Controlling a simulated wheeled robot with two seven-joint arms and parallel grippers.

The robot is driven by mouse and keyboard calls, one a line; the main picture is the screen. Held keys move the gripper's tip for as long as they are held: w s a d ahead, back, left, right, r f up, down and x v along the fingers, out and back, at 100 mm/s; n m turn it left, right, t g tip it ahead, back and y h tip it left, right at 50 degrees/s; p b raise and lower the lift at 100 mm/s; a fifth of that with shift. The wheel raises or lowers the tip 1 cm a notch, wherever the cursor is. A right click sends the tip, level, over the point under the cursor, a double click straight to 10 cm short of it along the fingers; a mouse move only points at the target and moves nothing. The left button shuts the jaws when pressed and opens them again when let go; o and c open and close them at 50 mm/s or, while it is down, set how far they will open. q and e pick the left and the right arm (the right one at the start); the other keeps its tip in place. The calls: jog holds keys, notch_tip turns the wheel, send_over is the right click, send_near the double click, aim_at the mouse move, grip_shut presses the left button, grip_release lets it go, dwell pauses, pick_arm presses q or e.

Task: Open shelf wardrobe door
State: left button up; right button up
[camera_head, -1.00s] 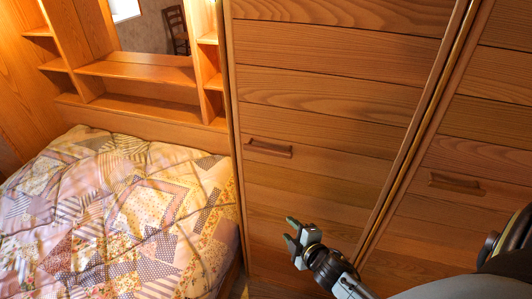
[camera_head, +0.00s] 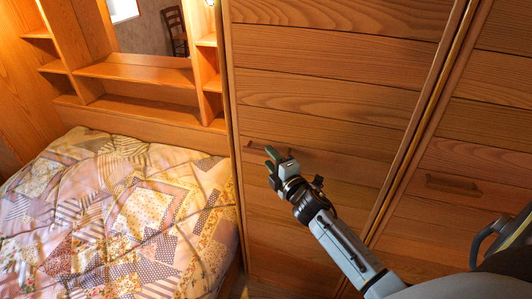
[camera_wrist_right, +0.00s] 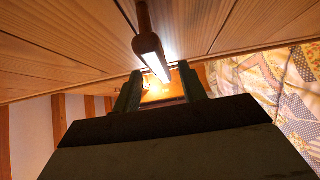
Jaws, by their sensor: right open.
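The wooden wardrobe door (camera_head: 320,100) closest to the bed is shut. Its wooden bar handle (camera_head: 254,147) is partly hidden behind my right gripper (camera_head: 273,160) in the head view. My right gripper is open, with its fingertips at or just in front of the handle. In the right wrist view the handle (camera_wrist_right: 150,48) reaches down toward the gap between the two fingers (camera_wrist_right: 159,80). I cannot tell whether they touch it. My left gripper is not in view.
A second wooden door (camera_head: 480,130) with its own handle (camera_head: 454,184) stands to the right. A bed with a patchwork quilt (camera_head: 120,215) fills the left. Open shelves (camera_head: 135,73) stand behind the bed.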

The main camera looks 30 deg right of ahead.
aim_at(268, 156)
jog(key=shift+w+d, duration=0.1)
jog(key=shift+w, duration=1.6)
jog(key=shift+c, duration=0.4)
grip_shut()
